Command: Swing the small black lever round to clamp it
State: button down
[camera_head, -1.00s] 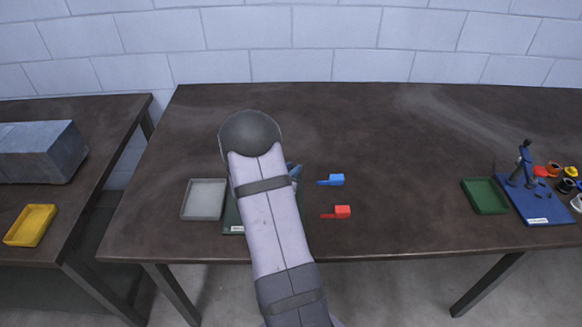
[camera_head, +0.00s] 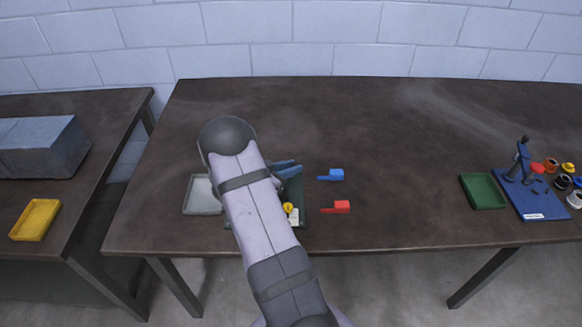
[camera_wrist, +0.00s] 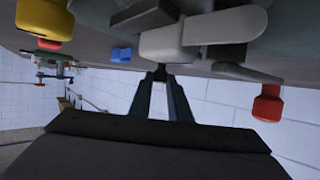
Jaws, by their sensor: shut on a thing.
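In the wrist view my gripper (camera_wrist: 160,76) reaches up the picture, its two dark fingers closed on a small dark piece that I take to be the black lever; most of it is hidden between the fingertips. A pale grey rounded part (camera_wrist: 190,40) of the fixture is just above the fingertips. In the head view my arm covers much of the green fixture board (camera_head: 298,190), and the lever cannot be made out there. A yellow round part (camera_head: 288,208) shows on the board beside my arm, and it also shows in the wrist view (camera_wrist: 42,16).
A grey tray (camera_head: 191,208) lies left of the board. A blue tool (camera_head: 332,175) and a red tool (camera_head: 340,207) lie to its right. A green tray (camera_head: 483,206) and a blue board (camera_head: 540,211) stand far right. The table's middle is clear.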

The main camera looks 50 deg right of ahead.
jog(key=c, duration=1.7)
grip_release()
jog(key=shift+o, duration=0.2)
jog(key=shift+b+v, duration=0.9)
jog(key=shift+v, duration=2.8)
